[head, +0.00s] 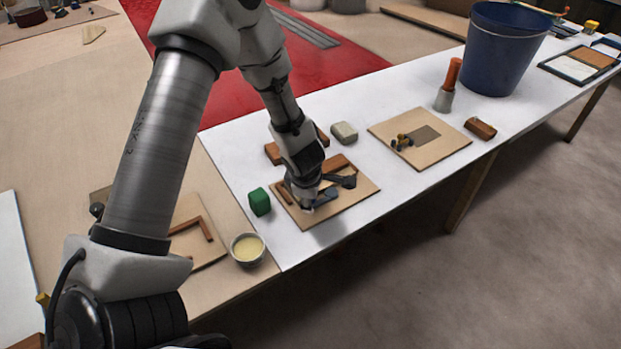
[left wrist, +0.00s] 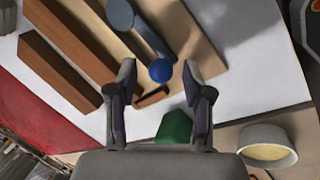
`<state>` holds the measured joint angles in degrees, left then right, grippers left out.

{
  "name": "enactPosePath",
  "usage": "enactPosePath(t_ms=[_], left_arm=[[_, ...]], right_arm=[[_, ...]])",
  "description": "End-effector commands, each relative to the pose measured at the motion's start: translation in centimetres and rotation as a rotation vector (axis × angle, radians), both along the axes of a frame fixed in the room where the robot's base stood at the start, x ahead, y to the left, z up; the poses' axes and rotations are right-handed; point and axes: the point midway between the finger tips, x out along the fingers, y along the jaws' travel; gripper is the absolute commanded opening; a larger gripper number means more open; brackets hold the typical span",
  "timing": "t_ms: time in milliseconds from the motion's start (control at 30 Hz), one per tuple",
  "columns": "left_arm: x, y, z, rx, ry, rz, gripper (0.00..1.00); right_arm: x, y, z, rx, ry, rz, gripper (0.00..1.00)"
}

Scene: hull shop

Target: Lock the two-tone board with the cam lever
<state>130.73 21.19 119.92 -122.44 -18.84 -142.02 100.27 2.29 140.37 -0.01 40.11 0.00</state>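A cam lever with a blue ball knob (left wrist: 160,70) and a grey-blue arm (left wrist: 145,30) shows in the left wrist view. My left gripper (head: 308,200) is low over this base in the head view. In the left wrist view its two fingers (left wrist: 162,98) are apart, with the knob just beyond the tips and nothing clearly held between them. I cannot pick out the two-tone board with certainty; the gripper and arm hide part of the base. My right gripper is not in view.
A green block (head: 259,202) and a bowl of pale yellow stuff (head: 248,249) stand left of the base. Another plywood board (head: 440,155), an orange-handled tool (head: 448,85) and a blue bucket (head: 503,50) are to the right.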

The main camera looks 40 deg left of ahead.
Motion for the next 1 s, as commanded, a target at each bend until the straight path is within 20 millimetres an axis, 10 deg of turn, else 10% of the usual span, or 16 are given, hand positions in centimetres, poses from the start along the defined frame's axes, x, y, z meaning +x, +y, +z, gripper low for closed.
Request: enactPosePath(t_ms=[267,700,1000], left_arm=[[-0.3,-0.2,1.6,0.0,-0.004,0.003,0.5],[-3.2,-1.5,10.7,0.001,-0.004,0.002,0.5],[-3.5,-1.7,11.3,0.001,-0.002,0.0,0.5]], right_arm=[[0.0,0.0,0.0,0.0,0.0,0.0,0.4],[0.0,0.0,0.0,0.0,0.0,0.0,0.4],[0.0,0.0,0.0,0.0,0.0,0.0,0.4]])
